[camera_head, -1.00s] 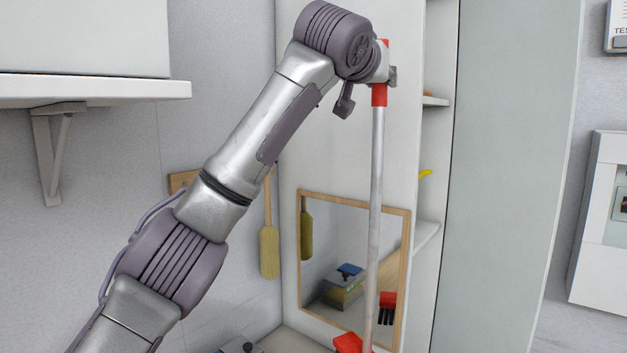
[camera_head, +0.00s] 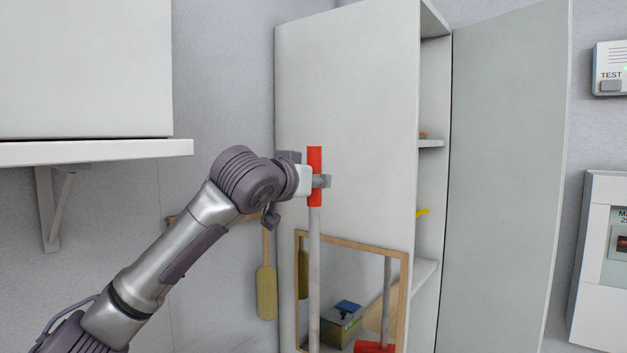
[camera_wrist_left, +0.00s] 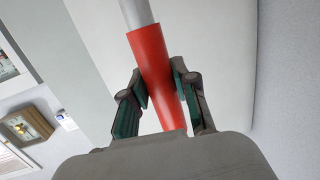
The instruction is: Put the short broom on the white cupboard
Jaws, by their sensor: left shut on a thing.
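The short broom (camera_head: 314,250) hangs upright in the head view, with a red grip at the top and a grey shaft. Its lower end is cut off by the picture edge. My left gripper (camera_head: 317,181) is shut around the red grip. In the left wrist view, the fingers (camera_wrist_left: 162,92) close on both sides of the red grip (camera_wrist_left: 155,60). The tall white cupboard (camera_head: 350,110) stands behind the broom, with its front open on the right and its top edge in view. My right gripper is not in view.
A wood-framed mirror (camera_head: 350,243) is on the cupboard's side, behind the shaft. The open cupboard door (camera_head: 505,170) extends right. Inner shelves (camera_head: 430,143) hold small items. A white wall shelf (camera_head: 90,152) is at left. A yellow-bladed paddle (camera_head: 266,292) hangs on the wall.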

